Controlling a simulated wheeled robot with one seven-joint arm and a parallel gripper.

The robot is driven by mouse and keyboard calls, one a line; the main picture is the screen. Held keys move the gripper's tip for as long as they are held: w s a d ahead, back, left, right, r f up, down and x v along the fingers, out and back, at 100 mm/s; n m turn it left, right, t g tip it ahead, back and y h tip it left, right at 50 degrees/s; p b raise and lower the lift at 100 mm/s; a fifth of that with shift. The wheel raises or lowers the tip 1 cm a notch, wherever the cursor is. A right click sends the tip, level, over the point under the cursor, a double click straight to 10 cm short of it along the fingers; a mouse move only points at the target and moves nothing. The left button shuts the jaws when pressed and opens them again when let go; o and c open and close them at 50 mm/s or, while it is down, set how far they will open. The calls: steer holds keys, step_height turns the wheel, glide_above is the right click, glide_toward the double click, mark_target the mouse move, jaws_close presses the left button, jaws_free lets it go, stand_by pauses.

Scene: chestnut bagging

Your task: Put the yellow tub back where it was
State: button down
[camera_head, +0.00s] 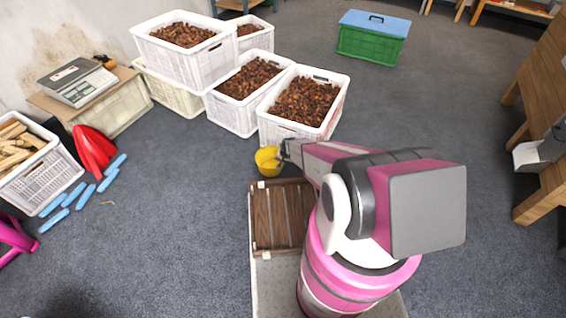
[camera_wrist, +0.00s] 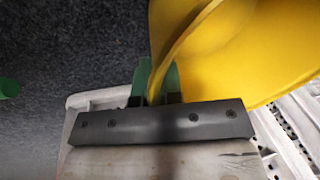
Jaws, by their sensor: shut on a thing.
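The yellow tub (camera_head: 267,161) is at the left end of my outstretched arm, just in front of the chestnut crates, in the head view. My gripper (camera_head: 283,154) is shut on its rim. In the wrist view the green fingertips of my gripper (camera_wrist: 157,82) pinch the wall of the yellow tub (camera_wrist: 235,50), which fills the upper right. The tub's inside is mostly out of sight. I cannot tell whether the tub touches the floor or the crate beside it.
A white crate of chestnuts (camera_head: 282,130) stands just behind the tub, with several more crates behind. A scale (camera_head: 85,85) sits on a box at the left. A green bin with a blue lid (camera_head: 372,48) stands at the back.

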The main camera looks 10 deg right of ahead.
steer(key=shift+f, duration=0.55)
steer(key=c, duration=1.2)
jaws_free()
steer(key=shift+r, duration=0.1)
steer(key=s+d+r+n, duration=0.1)
steer(key=s+r, duration=0.2)
steer(key=r, duration=0.8)
steer(key=s+d+r, duration=0.2)
steer(key=s+r, duration=0.2)
steer(key=r, duration=0.6)
steer(key=s+d+r+n, duration=0.1)
steer(key=s+r, duration=0.2)
steer(key=r, duration=0.8)
steer(key=s+d+r+n+h, duration=0.1)
steer(key=s+r, duration=0.5)
steer(key=r, duration=0.2)
steer(key=s+d+r+g, duration=0.1)
steer(key=s+d+r, duration=0.1)
steer(key=s+r, duration=0.4)
step_height(320, 180, up, 3)
steer(key=shift+s+d+n+g+h, duration=0.2)
steer(key=shift+n+g+h, duration=0.1)
steer(key=shift+n+h, duration=0.1)
